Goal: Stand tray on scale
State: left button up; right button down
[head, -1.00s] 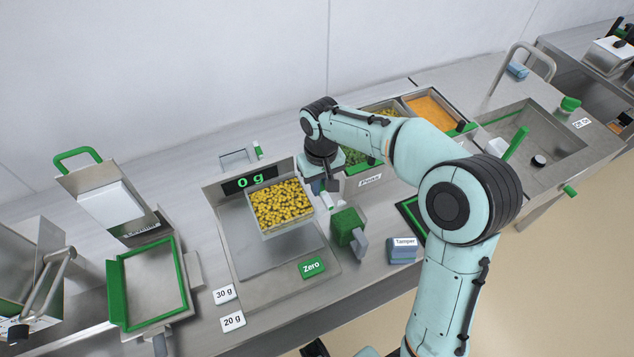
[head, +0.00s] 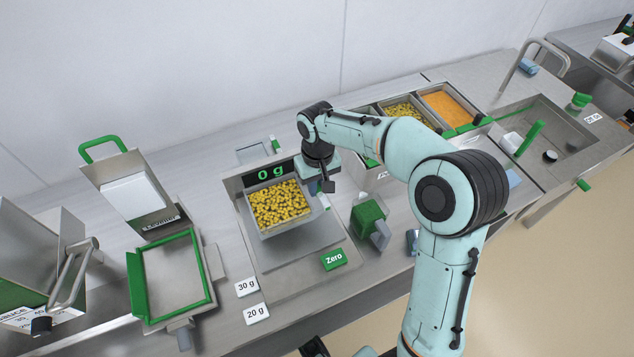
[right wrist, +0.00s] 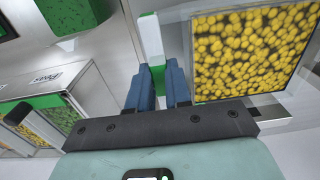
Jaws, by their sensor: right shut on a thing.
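A clear tray (head: 267,235) filled with yellow pieces is over the back part of the scale, just in front of its display (head: 270,172), which reads 0 g. The scale's steel plate (head: 305,250) shows bare in front of the tray. The tray looks level and seems held above the plate; the gap is hard to judge. My right gripper (head: 325,188) is at the tray's right side. In the right wrist view, its blue fingers (right wrist: 157,88) are shut on the tray's green-and-white handle (right wrist: 151,45), with the tray (right wrist: 192,50) beside them. My left gripper is not in view.
A green Zero button (head: 334,260) is at the scale's front right. A green block (head: 367,217) stands right of the scale. Food bins (head: 447,105) are behind my right arm. A green-framed sealer (head: 172,280) and weight cards (head: 247,287) are on the left.

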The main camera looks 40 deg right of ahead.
notch_tip(320, 180, down, 4)
jog(key=b, duration=0.2)
jog(key=shift+r+b, duration=0.1)
jog(key=shift+b, duration=0.25)
jog(key=shift+f+b, duration=0.5)
jog(key=shift+f, duration=0.35)
jog(key=shift+p, duration=0.3)
jog(key=c, duration=1)
grip_release()
jog(key=c, duration=0.3)
jog(key=shift+r, duration=0.15)
